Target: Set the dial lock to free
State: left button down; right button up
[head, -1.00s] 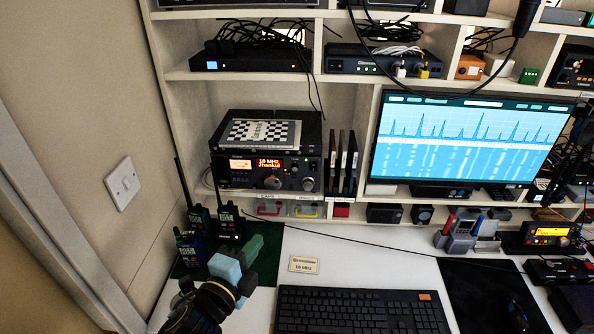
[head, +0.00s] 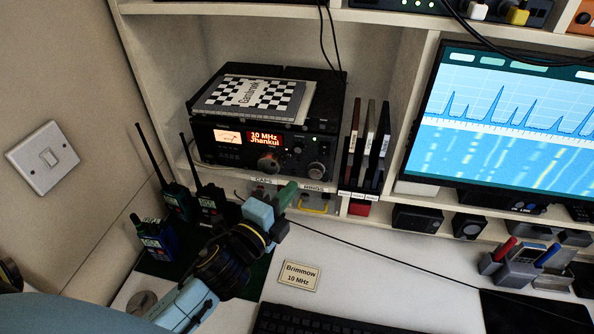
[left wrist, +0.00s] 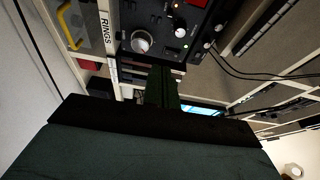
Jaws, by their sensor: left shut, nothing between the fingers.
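The black radio (head: 225,155) sits in the cubby, its lit display reading "10 MHz" and "Jhankul". Its front has a silver tuning knob (head: 268,163) and another knob (head: 317,170) at the right. The dial lock is too small to pick out for certain, and I cannot read its setting. My left gripper (head: 288,192) is shut and empty, just below and in front of the radio. It also shows in the left wrist view (left wrist: 162,72). My right gripper is out of view.
Handheld radios (head: 160,235) with tall antennas stand left of my left arm. A checkered book (head: 255,95) lies on the radio. Thin upright cases (head: 365,145) stand at its right. A drawer with a yellow handle (head: 315,203) is below. A card (head: 298,275) and keyboard (head: 320,322) lie on the desk.

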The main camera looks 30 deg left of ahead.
aim_at(301, 154)
pick_arm(q)
jog(key=w, duration=0.9)
jog(key=shift+w+d+r, duration=0.15)
jog(key=shift+d, duration=0.25)
jog(key=a, duration=0.3)
jog(key=shift+s, duration=0.25)
jog(key=shift+s+a, duration=0.1)
jog(key=shift+a, duration=0.35)
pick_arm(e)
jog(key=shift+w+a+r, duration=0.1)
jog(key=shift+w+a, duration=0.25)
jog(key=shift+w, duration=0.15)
